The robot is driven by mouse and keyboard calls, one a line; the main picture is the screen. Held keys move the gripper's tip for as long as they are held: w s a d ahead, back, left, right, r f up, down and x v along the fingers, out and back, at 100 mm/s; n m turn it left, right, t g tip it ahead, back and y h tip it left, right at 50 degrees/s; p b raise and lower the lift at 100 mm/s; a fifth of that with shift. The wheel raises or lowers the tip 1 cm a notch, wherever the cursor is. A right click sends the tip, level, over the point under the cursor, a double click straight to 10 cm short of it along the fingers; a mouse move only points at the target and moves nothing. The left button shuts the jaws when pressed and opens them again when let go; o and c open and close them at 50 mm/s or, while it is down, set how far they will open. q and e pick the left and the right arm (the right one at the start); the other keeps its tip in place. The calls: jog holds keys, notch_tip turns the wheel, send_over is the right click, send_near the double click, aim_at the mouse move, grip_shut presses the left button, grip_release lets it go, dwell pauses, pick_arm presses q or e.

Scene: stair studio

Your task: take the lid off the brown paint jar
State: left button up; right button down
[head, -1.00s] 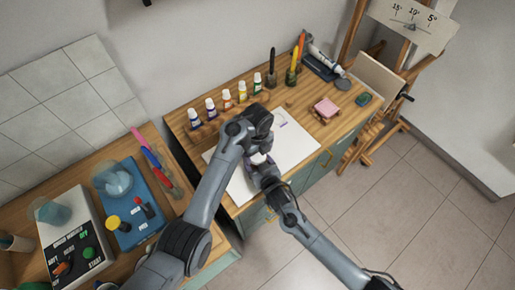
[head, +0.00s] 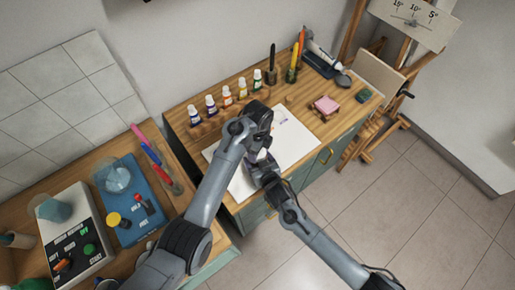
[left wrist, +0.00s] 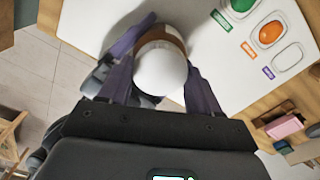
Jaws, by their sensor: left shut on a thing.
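The brown paint jar (left wrist: 155,43) shows as a brown band under its round white lid (left wrist: 163,72) in the left wrist view. My left gripper (left wrist: 160,78) has its two purple fingers on either side of the lid and is shut on it. In the head view my left gripper (head: 258,148) hangs over the white sheet and mostly hides the jar. My right gripper (head: 263,168) is close beside and below it. One purple finger of the right gripper shows beside the jar in the left wrist view; its other finger is hidden. I cannot tell whether the lid is apart from the jar.
Several small paint bottles (head: 226,95) stand in a row behind the white sheet (head: 295,142). A blue tray (head: 128,225) and a control box (head: 75,240) occupy the left bench.

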pick_arm(q)
jog(key=shift+n, duration=0.9)
pick_arm(e)
jog(key=shift+f, duration=0.1)
pick_arm(q)
jog(key=o, duration=1.2)
jog(key=shift+r, duration=0.1)
